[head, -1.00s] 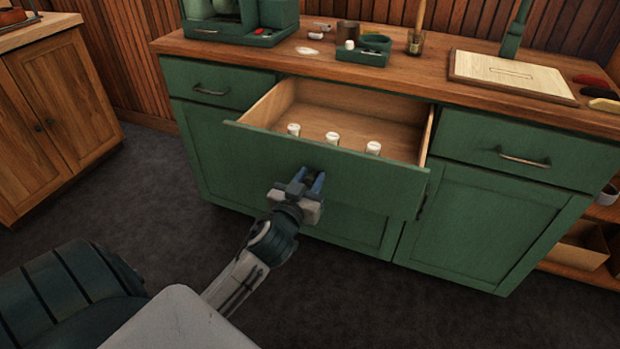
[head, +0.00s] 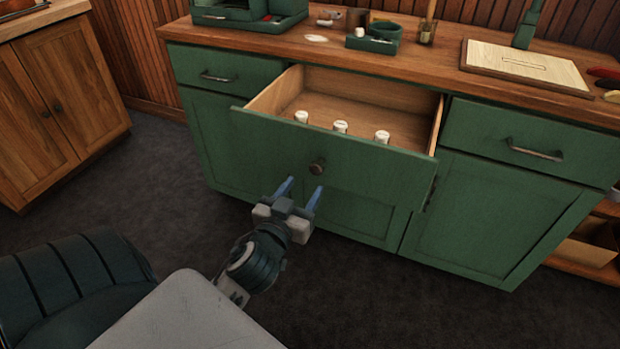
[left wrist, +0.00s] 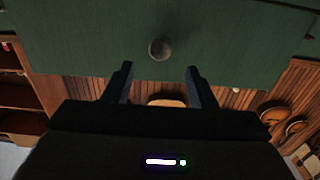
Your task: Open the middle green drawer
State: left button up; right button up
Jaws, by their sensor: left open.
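The middle green drawer (head: 273,146) stands pulled out from the green cabinet, its wooden inside (head: 360,104) showing. Three small white-topped bottles (head: 340,127) stand in it behind the front panel. A round dark knob (head: 317,167) sits on the drawer front. My left gripper (head: 304,190) is open and empty, a little in front of and below the knob, apart from it. In the left wrist view the knob (left wrist: 160,49) lies beyond and between the two spread fingers (left wrist: 158,78). My right gripper is in neither view.
Shut drawers flank it at left (head: 215,78) and right (head: 532,146). The wooden countertop (head: 300,47) above holds a green tray (head: 372,44) and a pale board (head: 525,67). A brown wooden cabinet (head: 62,100) stands at far left. The dark floor (head: 165,190) between is clear.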

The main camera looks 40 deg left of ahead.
pick_arm(q)
jog(key=shift+v, duration=1.2)
